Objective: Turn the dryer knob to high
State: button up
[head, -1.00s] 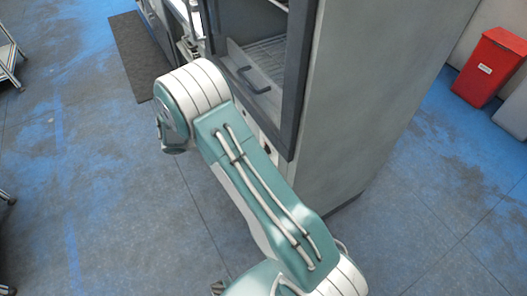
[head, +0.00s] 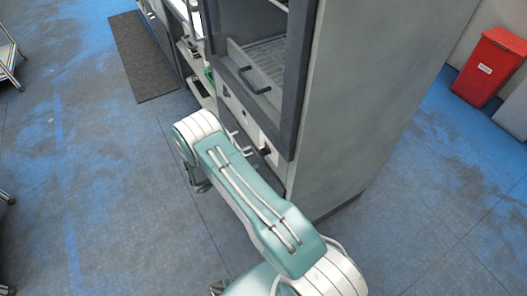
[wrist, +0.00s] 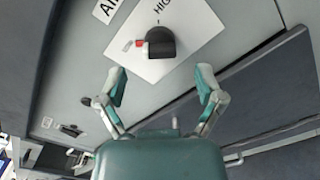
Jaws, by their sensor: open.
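In the wrist view, the black dryer knob (wrist: 160,42) sits on a white plate (wrist: 185,45). The lettering "HIG", cut off by the frame edge, stands beyond the knob, and a small red mark is at its left. The fingers are empty and appear apart from the knob. In the head view, the dryer (head: 345,100) is a tall grey cabinet. My arm covers part of its lower front panel, and my fingers cannot be made out clearly there.
Another small control (wrist: 70,130) shows at the left of the wrist view. A dark mat (head: 143,55) lies at the back left, and a red bin (head: 488,68) stands at right.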

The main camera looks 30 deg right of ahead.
aim_at(264, 151)
jog(key=d, duration=0.5)
jog(key=shift+w+d, duration=0.1)
jog(key=shift+d, duration=0.05)
jog(key=c, duration=1.1)
